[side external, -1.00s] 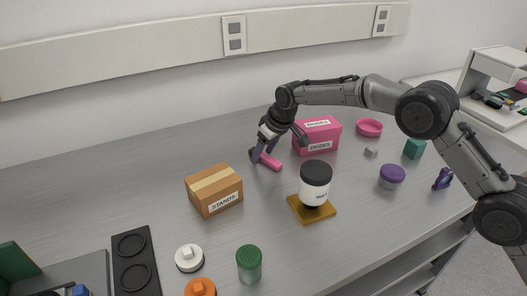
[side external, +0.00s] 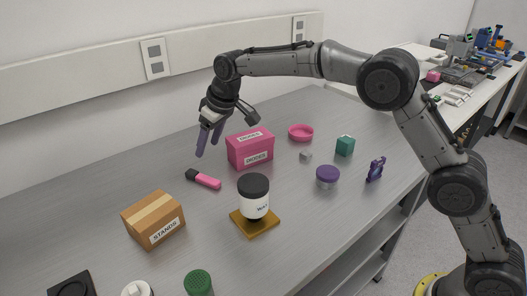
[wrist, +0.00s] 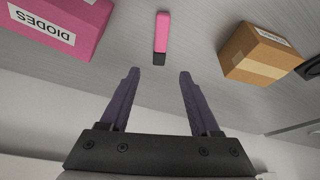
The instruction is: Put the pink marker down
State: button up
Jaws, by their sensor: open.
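The pink marker (side external: 207,181) with a dark cap lies flat on the grey bench between the pink diodes box and the cardboard stands box. It also shows in the wrist view (wrist: 161,36), lying ahead of and between the fingertips, its dark end toward me. My gripper (side external: 208,147) is open and empty, raised above the bench behind the marker. Its two purple fingers show spread apart in the wrist view (wrist: 159,72). Nothing is between them, and the marker is clear of both.
The pink diodes box (side external: 249,149) stands right of the marker, and the cardboard stands box (side external: 153,219) to its left. A black-lidded jar (side external: 254,197) stands on an amber plate (side external: 271,222) in front.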

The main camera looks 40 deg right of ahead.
jog(key=s+d+r+m, duration=0.1)
jog(key=s+d+r, duration=0.5)
jog(key=s, duration=0.3)
jog(key=s+d+r+m, duration=0.1)
jog(key=s+d+r, duration=0.45)
jog(key=s, duration=0.35)
jog(key=s+d+f, duration=0.2)
jog(key=s, duration=0.6)
jog(key=s+d+f+m+t+h, duration=0.1)
jog(key=s+d+f, duration=0.1)
jog(key=s, duration=0.7)
jog(key=s+d+f+m, duration=0.1)
jog(key=s+d+f, duration=0.2)
jog(key=s, duration=0.5)
jog(key=shift+s+t+h, duration=0.3)
jog(key=shift+s, duration=0.05)
